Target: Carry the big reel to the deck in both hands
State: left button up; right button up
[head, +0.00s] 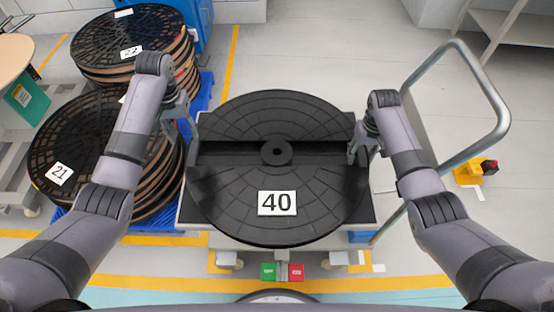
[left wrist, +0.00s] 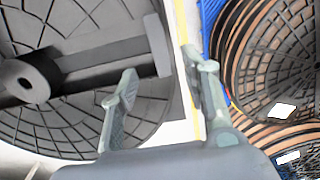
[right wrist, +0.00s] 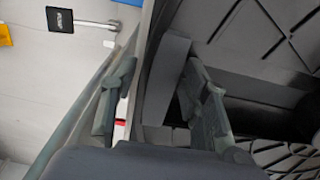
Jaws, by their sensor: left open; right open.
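The big reel (head: 310,190), a black disc with a white "40" label, lies flat over a grey wheeled cart (head: 365,217). A dark channel or bar crosses it through the central hub (head: 277,151). My left gripper (head: 185,125) is open at the reel's left edge. In the left wrist view its parted fingers (left wrist: 158,70) are near an upright end plate (left wrist: 157,45) of the bar. My right gripper (head: 362,145) is open at the right edge. In the right wrist view an upright plate (right wrist: 173,72) shows between its fingers (right wrist: 158,80). Contact is unclear.
Stacks of reels labelled 21 (head: 75,135) and 22 (head: 105,45) stand left on blue pallets. The cart's tubular handle (head: 500,105) rises at right. Green (head: 268,271) and red (head: 297,271) tags are at its front. A yellow device (head: 475,172) sits on the floor at right.

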jog(key=shift+r, duration=0.15)
pick_arm(q)
jog(key=shift+r, duration=0.6)
pick_arm(e)
notch_tip(320, 180, up, 12)
pick_arm(q)
jog(key=shift+s, duration=0.1)
pick_arm(e)
jog(key=shift+f, duration=0.25)
